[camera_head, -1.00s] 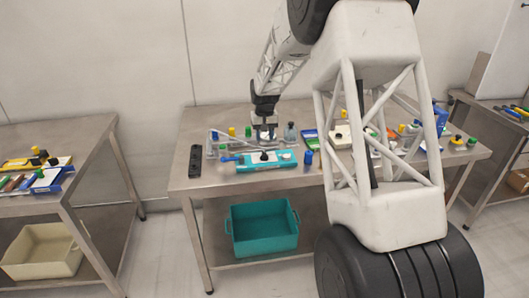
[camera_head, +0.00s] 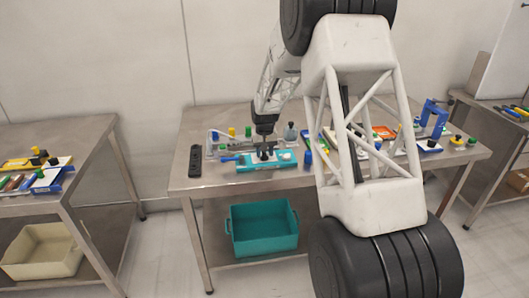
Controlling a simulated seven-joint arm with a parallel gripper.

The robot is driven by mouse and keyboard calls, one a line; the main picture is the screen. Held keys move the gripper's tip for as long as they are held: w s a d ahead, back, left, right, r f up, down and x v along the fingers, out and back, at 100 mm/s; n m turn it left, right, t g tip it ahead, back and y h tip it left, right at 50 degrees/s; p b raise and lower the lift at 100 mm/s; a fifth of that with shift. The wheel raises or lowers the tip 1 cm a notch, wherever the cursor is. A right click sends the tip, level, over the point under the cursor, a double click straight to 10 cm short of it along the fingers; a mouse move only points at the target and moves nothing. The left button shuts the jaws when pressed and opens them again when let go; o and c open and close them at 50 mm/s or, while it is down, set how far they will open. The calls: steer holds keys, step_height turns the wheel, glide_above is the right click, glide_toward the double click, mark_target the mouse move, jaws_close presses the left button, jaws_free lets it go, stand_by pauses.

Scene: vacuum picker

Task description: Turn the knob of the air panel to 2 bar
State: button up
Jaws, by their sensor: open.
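The air panel appears to be the teal block (camera_head: 252,166) near the front left of the middle metal table. A round white part (camera_head: 286,156) shows on its right side. A dark knob-like part shows at its middle, largely hidden by my gripper. My gripper (camera_head: 265,152) is open and points down over the middle of the teal block, around or just above the dark part. I cannot tell whether the fingers touch it. Any scale marks are too small to read.
A black strip (camera_head: 195,161) lies left of the panel. Yellow and green pieces and a grey bottle (camera_head: 290,131) stand close behind it. A small blue piece (camera_head: 308,157) stands to the right. A teal bin (camera_head: 262,229) is on the lower shelf. My arm hides part of the table's right half.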

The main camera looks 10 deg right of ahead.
steer(key=shift+c, duration=0.4)
jaws_close()
steer(key=shift+n, duration=0.4)
steer(key=n, duration=0.8)
stand_by(0.3)
steer(key=shift+o, duration=0.4)
jaws_free()
